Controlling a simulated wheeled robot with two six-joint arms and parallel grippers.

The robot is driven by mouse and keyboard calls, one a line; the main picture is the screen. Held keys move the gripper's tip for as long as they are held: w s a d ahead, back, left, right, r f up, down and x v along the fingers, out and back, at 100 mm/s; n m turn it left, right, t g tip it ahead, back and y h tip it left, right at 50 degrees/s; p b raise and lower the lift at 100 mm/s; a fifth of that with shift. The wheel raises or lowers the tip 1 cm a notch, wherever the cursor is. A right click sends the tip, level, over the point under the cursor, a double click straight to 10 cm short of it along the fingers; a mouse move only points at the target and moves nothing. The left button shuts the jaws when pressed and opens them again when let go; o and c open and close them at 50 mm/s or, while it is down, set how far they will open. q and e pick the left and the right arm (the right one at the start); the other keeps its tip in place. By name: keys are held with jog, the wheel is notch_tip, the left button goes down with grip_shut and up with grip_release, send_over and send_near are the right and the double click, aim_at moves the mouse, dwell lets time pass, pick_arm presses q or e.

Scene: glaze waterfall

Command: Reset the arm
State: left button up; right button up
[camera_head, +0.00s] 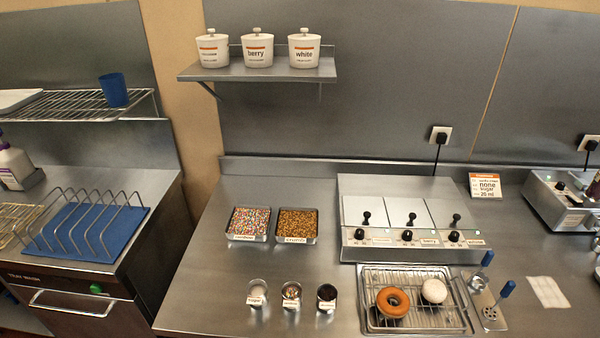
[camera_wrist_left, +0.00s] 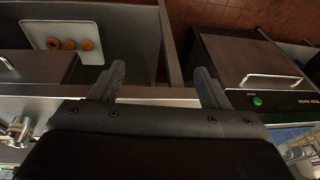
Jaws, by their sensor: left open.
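My left gripper (camera_wrist_left: 158,88) shows in the left wrist view. Its two dark fingers stand wide apart with nothing between them. It points down over the gap between the counter fronts, with a tray-wash unit (camera_wrist_left: 245,70) with a metal handle to its right. No arm or gripper shows in the head view. My right gripper is in neither view.
The steel counter (camera_head: 205,290) holds two sprinkle trays (camera_head: 248,238), several small cups, a three-lid warmer (camera_head: 410,235) and a wire rack (camera_head: 375,325) with two donuts (camera_head: 393,302). A shelf (camera_head: 260,75) with three white jars is above.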

pick_arm(q)
jog(key=s+a+r+n, duration=0.15)
jog(key=s+r, duration=0.35)
jog(key=s, duration=0.5)
jog(key=s+f+b+x, duration=0.1)
jog(key=s+b+x, duration=0.2)
jog(key=x, duration=0.8)
jog(key=s+b+x, duration=0.2)
jog(key=x, duration=0.8)
jog(key=s+f+b+x, duration=0.1)
jog(key=s+b+x, duration=0.2)
jog(key=x, duration=0.8)
jog(key=s+f+b, duration=0.3)
jog(key=s+f, duration=0.4)
jog(key=f, duration=0.4)
jog(key=s+d+f+g+b, duration=0.1)
jog(key=s+f+b, duration=0.2)
jog(key=s+f, duration=0.5)
notch_tip(320, 180, down, 3)
jog(key=shift+s+d+f+g, duration=0.15)
jog(key=shift+d+g, duration=0.15)
